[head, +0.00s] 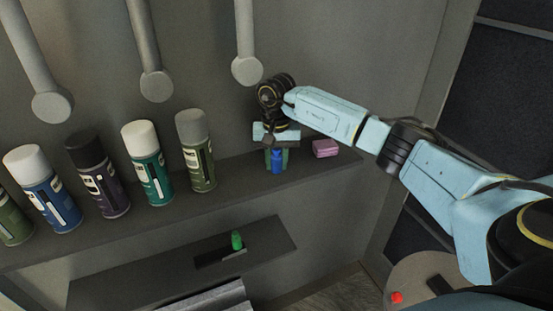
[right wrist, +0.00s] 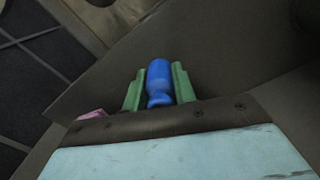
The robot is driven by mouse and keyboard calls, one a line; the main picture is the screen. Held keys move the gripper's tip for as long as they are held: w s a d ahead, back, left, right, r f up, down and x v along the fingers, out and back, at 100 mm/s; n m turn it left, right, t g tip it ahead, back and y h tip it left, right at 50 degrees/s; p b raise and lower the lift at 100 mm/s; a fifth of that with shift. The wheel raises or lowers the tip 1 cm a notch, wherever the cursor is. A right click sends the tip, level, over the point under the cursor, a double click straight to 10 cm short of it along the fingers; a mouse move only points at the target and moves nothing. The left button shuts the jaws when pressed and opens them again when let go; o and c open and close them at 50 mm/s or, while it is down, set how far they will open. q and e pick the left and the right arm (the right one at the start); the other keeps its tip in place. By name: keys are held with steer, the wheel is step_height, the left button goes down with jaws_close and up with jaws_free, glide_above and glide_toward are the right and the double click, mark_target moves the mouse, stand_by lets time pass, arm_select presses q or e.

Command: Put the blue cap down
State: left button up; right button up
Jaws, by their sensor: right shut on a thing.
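The blue cap (head: 277,160) is at my right gripper (head: 276,158), over the right part of the upper shelf. In the right wrist view the blue cap (right wrist: 158,82) stands between the two green fingers of the right gripper (right wrist: 158,88), which are shut on it. From these views I cannot tell whether its lower end touches the shelf. My left gripper is not in view.
The upper shelf (head: 240,175) holds several spray cans, the nearest an olive one (head: 197,152). A pink block (head: 325,148) lies just right of the gripper. A lower shelf (head: 150,275) carries a small green item (head: 237,241). Grey rods hang above.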

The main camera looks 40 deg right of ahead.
steer(key=shift+f, duration=0.1)
steer(key=o, duration=0.9)
steer(key=shift+o, duration=0.2)
